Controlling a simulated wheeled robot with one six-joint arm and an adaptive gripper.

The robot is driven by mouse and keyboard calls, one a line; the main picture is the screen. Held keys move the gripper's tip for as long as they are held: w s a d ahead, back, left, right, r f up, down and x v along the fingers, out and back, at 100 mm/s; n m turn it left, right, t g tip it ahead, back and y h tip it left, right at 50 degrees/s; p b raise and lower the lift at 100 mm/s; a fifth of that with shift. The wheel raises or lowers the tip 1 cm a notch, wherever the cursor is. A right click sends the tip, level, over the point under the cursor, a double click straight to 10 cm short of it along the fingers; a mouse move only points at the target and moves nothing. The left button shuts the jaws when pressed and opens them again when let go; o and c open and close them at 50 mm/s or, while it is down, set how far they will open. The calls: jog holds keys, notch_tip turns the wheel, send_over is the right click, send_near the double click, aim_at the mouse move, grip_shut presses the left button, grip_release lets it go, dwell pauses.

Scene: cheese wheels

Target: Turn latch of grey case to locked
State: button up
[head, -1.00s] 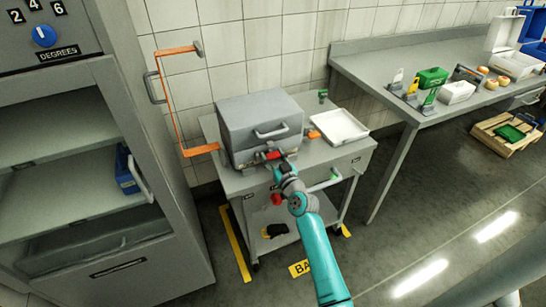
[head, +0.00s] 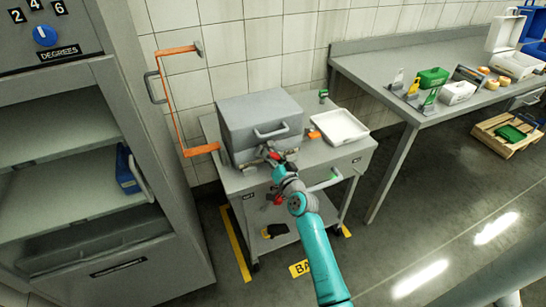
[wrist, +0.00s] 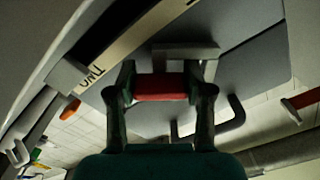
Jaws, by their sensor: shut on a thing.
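The grey case (head: 258,116) stands shut on top of the grey cart, with a grey handle (head: 271,133) on its front. The red latch (head: 277,156) is low on the case front. My gripper (head: 272,158) is at the latch, and its fingers cover part of it. In the wrist view my gripper (wrist: 161,88) is shut on the red latch (wrist: 160,90), with one finger on each side. The case handle (wrist: 225,120) shows beyond. A pale label strip (wrist: 125,38) with partly legible letters lies beside the latch. The exact latch angle is hard to tell.
A white tray (head: 341,125) lies on the cart (head: 245,183) right of the case. An orange pipe frame (head: 177,104) stands close on the left. A grey cabinet (head: 95,170) fills the left side. A long bench (head: 375,85) stands at the right.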

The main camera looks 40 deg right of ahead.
jog(key=shift+m, duration=0.9)
jog(key=o, duration=0.9)
jog(key=v, duration=1.2)
